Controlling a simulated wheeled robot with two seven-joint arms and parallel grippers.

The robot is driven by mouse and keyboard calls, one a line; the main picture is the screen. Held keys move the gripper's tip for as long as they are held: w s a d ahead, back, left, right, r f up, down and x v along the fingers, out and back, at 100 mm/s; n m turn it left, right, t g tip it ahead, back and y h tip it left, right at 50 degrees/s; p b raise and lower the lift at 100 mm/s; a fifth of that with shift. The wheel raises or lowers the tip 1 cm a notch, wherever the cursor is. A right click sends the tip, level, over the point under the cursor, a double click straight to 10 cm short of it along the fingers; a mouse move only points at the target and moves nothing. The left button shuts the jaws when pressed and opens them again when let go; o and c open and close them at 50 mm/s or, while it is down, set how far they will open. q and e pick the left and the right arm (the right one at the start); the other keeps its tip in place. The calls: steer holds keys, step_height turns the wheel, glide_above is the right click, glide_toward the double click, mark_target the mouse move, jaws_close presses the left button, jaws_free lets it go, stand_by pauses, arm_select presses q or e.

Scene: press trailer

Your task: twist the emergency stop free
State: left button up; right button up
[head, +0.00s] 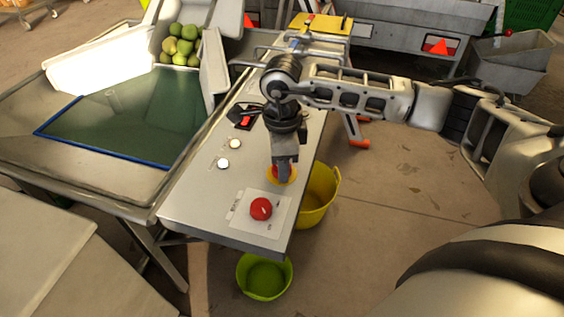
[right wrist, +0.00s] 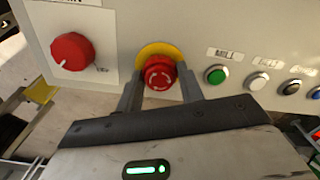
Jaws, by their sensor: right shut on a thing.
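The emergency stop is a red mushroom button with pale arrows on a yellow ring. It shows in the right wrist view (right wrist: 160,73), and in the head view only part of its yellow ring (head: 293,175) shows beside my gripper. My right gripper (head: 284,174) points down onto it from above. In the right wrist view its two fingers (right wrist: 160,92) stand on either side of the red button, shut on it. My left gripper is in neither view.
A red rotary knob (head: 261,209) on a white plate sits near the panel's front end. Green, white and blue buttons (right wrist: 257,81) line the panel (head: 190,195). A yellow bucket (head: 319,200) and a lime bucket (head: 264,278) stand below. Green apples (head: 181,45) lie in the chute.

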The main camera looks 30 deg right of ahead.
steer(key=shift+m, duration=0.5)
steer(key=o, duration=1)
steer(key=shift+r, duration=0.15)
step_height(320, 180, up, 16)
steer(key=shift+f, duration=0.15)
